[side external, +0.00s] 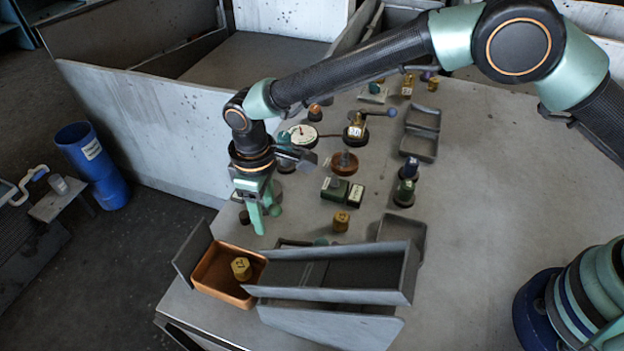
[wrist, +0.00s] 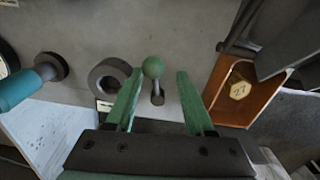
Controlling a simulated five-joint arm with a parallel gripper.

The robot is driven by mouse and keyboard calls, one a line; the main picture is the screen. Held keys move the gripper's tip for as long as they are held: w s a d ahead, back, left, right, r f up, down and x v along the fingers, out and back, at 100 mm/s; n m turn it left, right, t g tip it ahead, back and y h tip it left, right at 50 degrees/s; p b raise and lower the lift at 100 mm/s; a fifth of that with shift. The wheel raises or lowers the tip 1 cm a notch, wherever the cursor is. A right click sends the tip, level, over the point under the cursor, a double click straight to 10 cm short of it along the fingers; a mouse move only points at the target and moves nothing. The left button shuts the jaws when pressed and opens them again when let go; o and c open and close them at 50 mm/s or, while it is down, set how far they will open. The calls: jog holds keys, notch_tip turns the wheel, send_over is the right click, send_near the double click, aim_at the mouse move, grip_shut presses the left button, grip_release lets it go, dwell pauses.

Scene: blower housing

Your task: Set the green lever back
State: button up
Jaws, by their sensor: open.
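The green lever (wrist: 153,68) shows in the wrist view as a green ball knob on a short dark shaft, standing from the grey table top. My gripper (wrist: 160,76) is open, with one green finger on each side of the lever. The ball lies between the fingertips and neither finger visibly touches it. In the side view my gripper (side external: 262,214) points down near the table's left edge, and a green ball (side external: 276,210) shows just right of its fingers. The lever's shaft and base are hidden there.
A copper tray (side external: 207,288) holding a gold hexagonal piece (side external: 241,268) stands close by, beside a grey chute (side external: 340,296). A dark ring (wrist: 95,78) lies left of the lever in the wrist view.

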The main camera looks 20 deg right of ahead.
jog(key=shift+s+a+f+m, duration=0.1)
jog(key=shift+s+a+m, duration=0.05)
jog(key=shift+m, duration=0.35)
jog(key=m, duration=0.1)
jog(key=a+m, duration=0.1)
jog(key=m, duration=0.1)
jog(key=s+m, duration=0.1)
jog(key=m, duration=0.1)
jog(key=shift+a, duration=0.25)
notch_tip(320, 180, up, 12)
jog(key=d+r+t, duration=0.1)
jog(key=d+r, duration=0.3)
jog(key=d, duration=0.4)
jog(key=d+r+m+t, duration=0.1)
jog(key=d+r, duration=0.3)
jog(key=d, duration=0.4)
jog(key=d+r+m+t+y, duration=0.1)
jog(key=d+r, duration=0.4)
jog(key=d, duration=0.3)
jog(key=shift+s+d, duration=0.15)
